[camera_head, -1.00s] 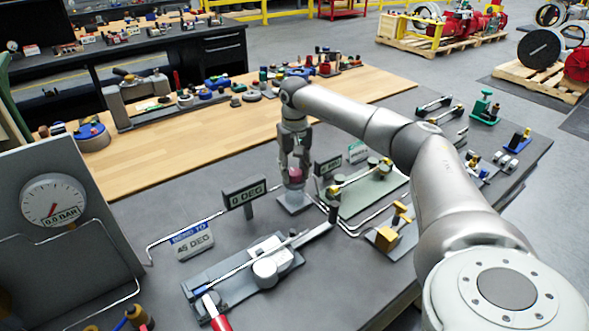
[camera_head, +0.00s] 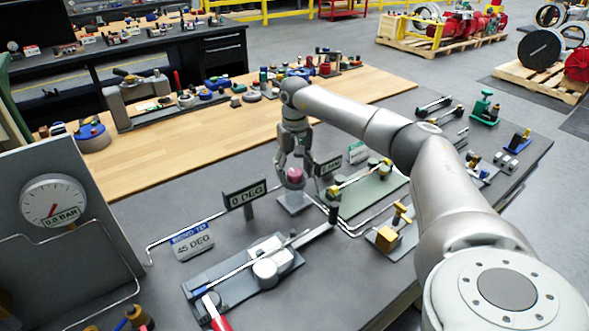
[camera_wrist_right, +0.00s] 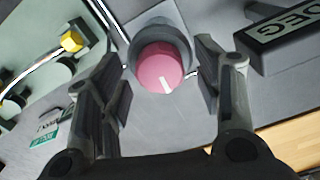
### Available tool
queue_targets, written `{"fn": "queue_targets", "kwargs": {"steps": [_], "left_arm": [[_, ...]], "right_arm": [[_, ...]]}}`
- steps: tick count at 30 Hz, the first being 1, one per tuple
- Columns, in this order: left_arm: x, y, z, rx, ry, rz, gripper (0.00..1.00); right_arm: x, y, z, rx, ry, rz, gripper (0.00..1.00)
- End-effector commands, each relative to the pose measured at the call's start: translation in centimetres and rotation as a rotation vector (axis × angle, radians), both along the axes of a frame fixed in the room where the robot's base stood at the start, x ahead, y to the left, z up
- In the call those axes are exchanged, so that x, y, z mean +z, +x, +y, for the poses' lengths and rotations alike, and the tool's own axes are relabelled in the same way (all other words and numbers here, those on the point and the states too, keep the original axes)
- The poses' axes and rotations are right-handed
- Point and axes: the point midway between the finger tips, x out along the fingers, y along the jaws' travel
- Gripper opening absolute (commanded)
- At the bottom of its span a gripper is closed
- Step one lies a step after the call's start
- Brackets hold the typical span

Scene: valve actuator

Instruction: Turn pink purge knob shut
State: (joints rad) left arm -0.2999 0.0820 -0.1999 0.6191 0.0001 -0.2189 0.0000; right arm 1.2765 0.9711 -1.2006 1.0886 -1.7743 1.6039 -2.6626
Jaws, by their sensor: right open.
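The pink purge knob (camera_head: 295,175) sits on a small grey base plate (camera_head: 295,203) on the dark workbench. In the right wrist view the pink knob (camera_wrist_right: 159,68) shows its round face with a white mark pointing down and slightly right. My right gripper (camera_head: 295,180) is over the knob from above, fingers spread. In the right wrist view the gripper's fingers (camera_wrist_right: 163,85) stand either side of the knob, with gaps on both sides. My left gripper is not in view.
A "0 DEG" sign (camera_head: 244,195) stands just left of the knob. A second small sign (camera_head: 328,167) and a green plate with yellow-tipped fittings (camera_head: 372,190) are close on the right. A tube bender (camera_head: 262,270) lies in front. The pressure gauge (camera_head: 53,201) reads 0.0 BAR.

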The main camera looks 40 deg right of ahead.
Motion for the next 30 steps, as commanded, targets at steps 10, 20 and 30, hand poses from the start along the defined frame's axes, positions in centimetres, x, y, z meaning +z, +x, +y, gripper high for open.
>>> {"fn": "queue_targets", "kwargs": {"steps": [10,20,30], "left_arm": [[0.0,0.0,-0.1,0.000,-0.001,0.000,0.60],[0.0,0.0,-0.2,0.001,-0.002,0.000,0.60],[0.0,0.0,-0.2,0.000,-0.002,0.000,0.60]], "right_arm": [[5.2,0.1,0.0,0.000,0.000,-0.005,0.60],[11.0,0.1,0.0,0.000,0.000,-0.003,0.60],[12.0,0.0,0.0,0.000,0.000,0.000,0.60]]}}
